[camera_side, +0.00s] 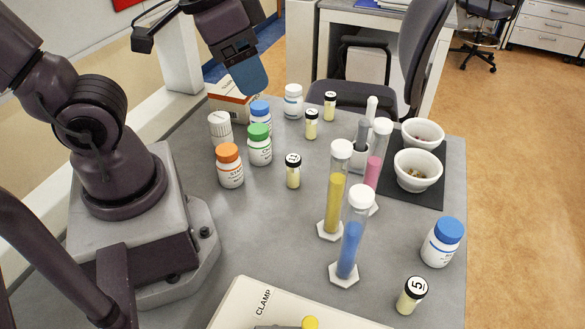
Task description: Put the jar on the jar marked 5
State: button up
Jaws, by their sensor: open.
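The jar marked 5 (410,297) is a small pale-yellow jar with a black-rimmed white top, upright at the front right of the grey table. Similar small jars stand upright farther back: one in the middle (293,172), its number hard to read, one that looks marked 7 (311,125), and one behind it (330,106). I cannot tell which of these is the jar to be put on it. My gripper (250,80) is open above the back left of the table, by a cardboard box, with its blue finger side showing. It is apart from all the small jars, and nothing shows in it.
Several capped bottles, including an orange-capped one (229,166), stand left of the small jars. Tall cylinders with yellow (334,205), blue (349,245) and pink contents stand mid-table. Two white bowls (419,170) lie right, a blue-capped bottle (442,243) near jar 5, a CLAMP board (255,303) in front.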

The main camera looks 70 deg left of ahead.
notch_tip(320, 180, down, 10)
jog(key=d+m+g+y, duration=0.1)
jog(key=m+g+y, duration=0.25)
jog(key=g, duration=0.25)
jog(key=m+t+y, duration=1.2)
jog(key=m, duration=0.8)
send_over(292, 173)
jog(key=v, duration=0.4)
notch_tip(292, 173, down, 12)
notch_tip(292, 173, down, 8)
jog(key=shift+w+r, duration=0.1)
jog(key=shift+w+a+r+g, duration=0.1)
jog(key=shift+w+a+g, duration=0.3)
jog(key=shift+a, duration=0.25)
jog(key=shift+x, duration=3)
jog(key=shift+r, duration=0.15)
jog(key=c, duration=1.1)
